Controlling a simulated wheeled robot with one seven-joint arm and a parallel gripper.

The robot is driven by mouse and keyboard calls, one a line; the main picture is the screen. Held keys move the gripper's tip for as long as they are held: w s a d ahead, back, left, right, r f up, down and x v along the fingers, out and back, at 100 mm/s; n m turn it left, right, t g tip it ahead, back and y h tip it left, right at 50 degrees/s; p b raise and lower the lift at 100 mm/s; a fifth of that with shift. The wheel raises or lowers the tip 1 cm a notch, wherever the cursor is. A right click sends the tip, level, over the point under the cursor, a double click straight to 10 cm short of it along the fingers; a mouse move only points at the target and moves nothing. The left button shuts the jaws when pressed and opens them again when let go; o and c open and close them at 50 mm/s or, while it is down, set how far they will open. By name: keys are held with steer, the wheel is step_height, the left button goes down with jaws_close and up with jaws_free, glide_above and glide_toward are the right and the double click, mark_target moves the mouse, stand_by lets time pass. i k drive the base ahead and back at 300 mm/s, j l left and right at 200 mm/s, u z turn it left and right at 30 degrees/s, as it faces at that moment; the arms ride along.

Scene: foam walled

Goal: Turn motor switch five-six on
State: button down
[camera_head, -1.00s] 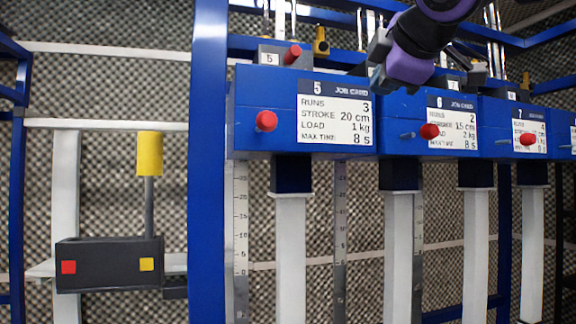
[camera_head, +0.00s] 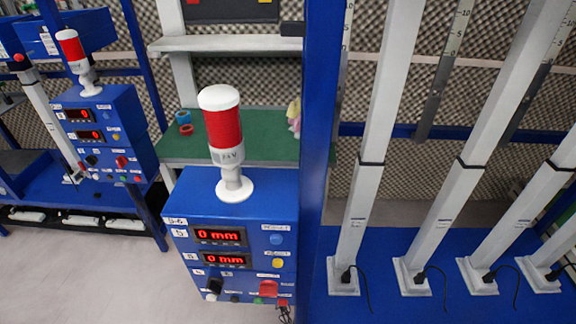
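A blue control box (camera_head: 225,262) stands in the lower middle, its small top-left label seeming to read 5-6. Two red displays on its front (camera_head: 219,236) both read 0 mm. Below them are a black rotary knob (camera_head: 215,286) and a red switch-like part (camera_head: 268,288). A blue button (camera_head: 277,239) and a yellow button (camera_head: 277,263) sit at the right. The other labels are too small to read, so I cannot tell which control is the motor switch or its state. A signal tower with a red section (camera_head: 224,128) stands on top. My gripper is not in view.
A similar blue box (camera_head: 106,128) with its own signal tower stands farther back at left. A blue post (camera_head: 316,120) rises just right of the near box. White columns (camera_head: 385,120) stand on a blue base at right. A green bench top (camera_head: 260,135) lies behind.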

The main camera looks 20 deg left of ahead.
mark_target(268, 288)
steer(key=u, duration=1.45)
